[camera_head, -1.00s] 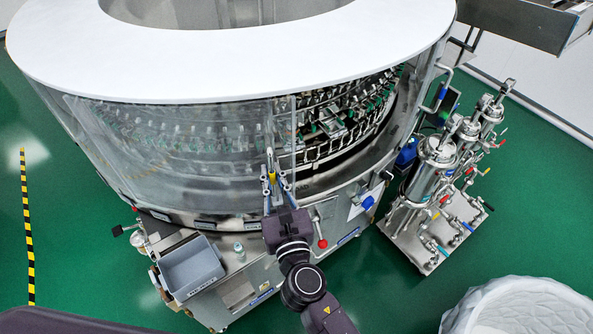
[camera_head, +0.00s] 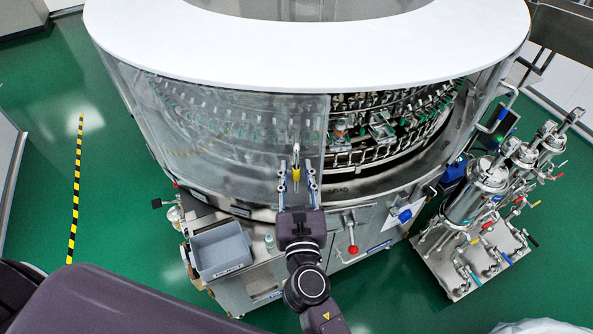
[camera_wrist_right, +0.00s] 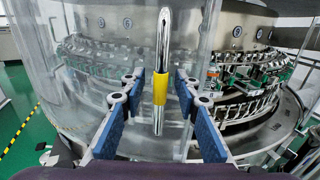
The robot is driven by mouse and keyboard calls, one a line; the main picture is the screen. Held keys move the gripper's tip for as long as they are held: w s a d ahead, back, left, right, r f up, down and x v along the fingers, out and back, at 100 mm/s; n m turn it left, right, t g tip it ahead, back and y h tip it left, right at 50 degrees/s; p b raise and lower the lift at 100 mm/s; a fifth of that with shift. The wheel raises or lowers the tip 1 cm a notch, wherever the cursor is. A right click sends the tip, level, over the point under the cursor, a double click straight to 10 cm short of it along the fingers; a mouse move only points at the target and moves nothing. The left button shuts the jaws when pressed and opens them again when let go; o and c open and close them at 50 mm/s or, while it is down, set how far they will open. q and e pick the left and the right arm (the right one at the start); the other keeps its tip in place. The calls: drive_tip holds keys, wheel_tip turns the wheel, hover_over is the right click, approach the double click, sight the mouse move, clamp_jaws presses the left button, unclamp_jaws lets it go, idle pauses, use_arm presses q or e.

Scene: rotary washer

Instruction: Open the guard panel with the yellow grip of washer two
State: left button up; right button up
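The washer (camera_head: 310,50) is a large round machine with a white ring top and a clear curved guard panel (camera_head: 235,135) around its front. A vertical metal handle with a yellow grip (camera_head: 296,173) stands on the panel near its right edge. In the right wrist view the yellow grip (camera_wrist_right: 159,89) is centred between two blue-padded fingers. My right gripper (camera_head: 297,172) is open around the handle, with a visible gap on each side (camera_wrist_right: 158,88). My left gripper is out of view.
Right of the panel edge, bottle carriers (camera_head: 385,125) show more clearly. Below stand a grey bin (camera_head: 221,250) and a red-knobbed lever (camera_head: 353,249). A steel filter unit (camera_head: 480,200) stands at right. Green floor is free at left, beside a yellow-black stripe (camera_head: 75,190).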

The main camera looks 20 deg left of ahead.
drive_tip(key=v, duration=1.2)
idle(0.4)
drive_tip(key=s+d+f+m+g+h, duration=0.1)
drive_tip(key=d+f+m+g, duration=0.25)
drive_tip(key=f, duration=0.85)
drive_tip(key=s+d+f+m+g+h, duration=0.2)
drive_tip(key=d+f+m, duration=0.3)
drive_tip(key=f, duration=0.7)
drive_tip(key=s+d+f+m+g+h, duration=0.1)
drive_tip(key=d+f+m+g, duration=0.3)
drive_tip(key=f, duration=0.8)
drive_tip(key=s+d+f+m+g+h, duration=0.1)
drive_tip(key=s+d+f+m+g, duration=0.1)
drive_tip(key=s+d+f+m, duration=1)
drive_tip(key=s+d+f+m+g, duration=0.2)
drive_tip(key=s+d+f+m, duration=0.2)
drive_tip(key=s+m, duration=0.2)
drive_tip(key=s+d+f+m+g+h, duration=0.1)
drive_tip(key=s+d+f+m+g, duration=0.1)
drive_tip(key=s+d+f+m, duration=0.3)
drive_tip(key=s+m, duration=0.2)
drive_tip(key=s, duration=0.2)
